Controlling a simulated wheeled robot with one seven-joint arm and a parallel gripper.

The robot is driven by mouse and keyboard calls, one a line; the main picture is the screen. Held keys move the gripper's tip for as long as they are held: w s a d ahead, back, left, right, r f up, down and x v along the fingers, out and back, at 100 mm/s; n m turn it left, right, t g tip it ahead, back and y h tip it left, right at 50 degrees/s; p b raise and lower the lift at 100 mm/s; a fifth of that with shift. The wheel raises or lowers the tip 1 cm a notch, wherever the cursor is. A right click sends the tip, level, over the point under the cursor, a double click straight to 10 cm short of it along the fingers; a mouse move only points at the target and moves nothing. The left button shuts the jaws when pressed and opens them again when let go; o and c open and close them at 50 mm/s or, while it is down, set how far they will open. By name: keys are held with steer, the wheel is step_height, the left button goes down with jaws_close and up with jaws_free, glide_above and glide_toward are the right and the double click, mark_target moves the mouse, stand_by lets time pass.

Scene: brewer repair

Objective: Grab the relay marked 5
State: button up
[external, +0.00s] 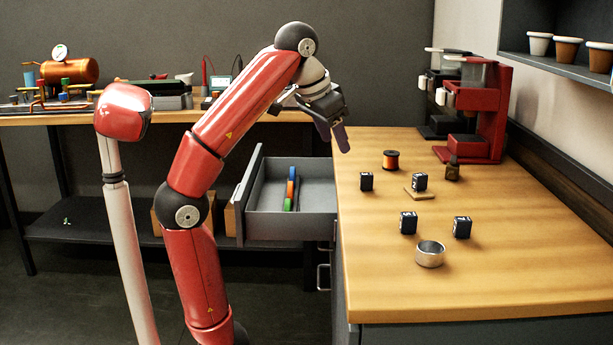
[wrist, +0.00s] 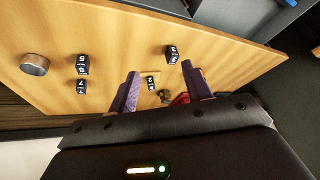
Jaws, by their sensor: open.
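Several small black relays with white markings stand on the wooden counter. In the wrist view one relay (wrist: 83,65) at the left seems to read 5; it appears to be the front-left relay (external: 408,223) in the external view. Beside it is a relay that looks like 7 (wrist: 81,88). Another relay (wrist: 172,54) stands apart; its digit is hard to read. One more relay (external: 419,181) sits on a small wooden pad and shows between my fingers in the wrist view. My gripper (external: 337,138) is open and empty, above the counter's far left edge, apart from all relays.
A metal ring (external: 430,255) stands close to the front relays. A copper spool (external: 390,160) and a small dark item (external: 452,170) are farther back. A red brewer (external: 485,110) stands at the back right. An open drawer (external: 290,225) juts out left. The counter's front is clear.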

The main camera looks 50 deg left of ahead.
steer(key=d+m, duration=0.3)
steer(key=d, duration=0.6)
steer(key=m+h+p, duration=0.2)
steer(key=m, duration=0.1)
glide_toward(409, 215)
steer(key=shift+g, duration=0.4)
steer(key=x, duration=0.3)
steer(key=b+x, duration=0.1)
steer(key=x, duration=0.3)
steer(key=b+x, duration=0.1)
steer(key=x, duration=0.2)
steer(key=shift+w, duration=0.45)
jaws_close()
